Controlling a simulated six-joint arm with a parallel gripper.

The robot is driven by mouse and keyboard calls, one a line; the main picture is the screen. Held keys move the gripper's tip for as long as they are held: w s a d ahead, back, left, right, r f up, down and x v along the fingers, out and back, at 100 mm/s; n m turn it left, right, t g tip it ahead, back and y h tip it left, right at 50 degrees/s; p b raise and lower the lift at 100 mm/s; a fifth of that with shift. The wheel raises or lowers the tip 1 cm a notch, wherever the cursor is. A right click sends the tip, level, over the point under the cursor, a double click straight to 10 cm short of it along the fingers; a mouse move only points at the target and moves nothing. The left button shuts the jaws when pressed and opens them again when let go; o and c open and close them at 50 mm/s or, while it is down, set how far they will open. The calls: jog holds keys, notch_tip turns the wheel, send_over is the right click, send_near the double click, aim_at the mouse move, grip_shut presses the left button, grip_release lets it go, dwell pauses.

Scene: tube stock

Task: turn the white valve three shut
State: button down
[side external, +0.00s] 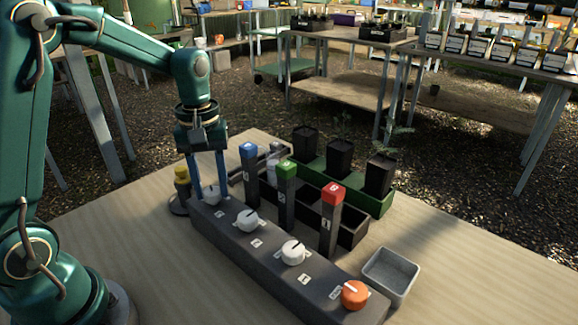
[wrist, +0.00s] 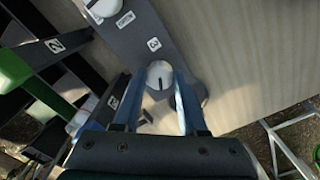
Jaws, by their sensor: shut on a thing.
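The white valve three (side external: 212,197) is a round knob with a dark pointer line, at the far left end of the long grey valve box (side external: 255,262). A "3" label lies beside it in the wrist view, where the knob (wrist: 160,72) shows between the blue fingers. My gripper (side external: 209,190) points straight down over this knob and is shut on it, one finger on each side. The fingers partly hide the knob in the side view.
Two more white knobs (side external: 247,220) (side external: 293,252) and an orange knob (side external: 355,294) follow along the box. Blue, green and red-topped posts (side external: 333,220) stand close behind it. A grey bin (side external: 391,274) sits at right.

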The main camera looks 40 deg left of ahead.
aim_at(213, 190)
jog(key=m, duration=0.6)
jog(key=shift+r+m, duration=0.1)
jog(key=shift+m, duration=0.2)
jog(key=m, duration=0.6)
jog(key=shift+w, duration=0.1)
dwell(0.3)
jog(key=shift+c, duration=2.2)
grip_release()
jog(key=shift+r, duration=2.55)
jog(key=shift+d, duration=0.1)
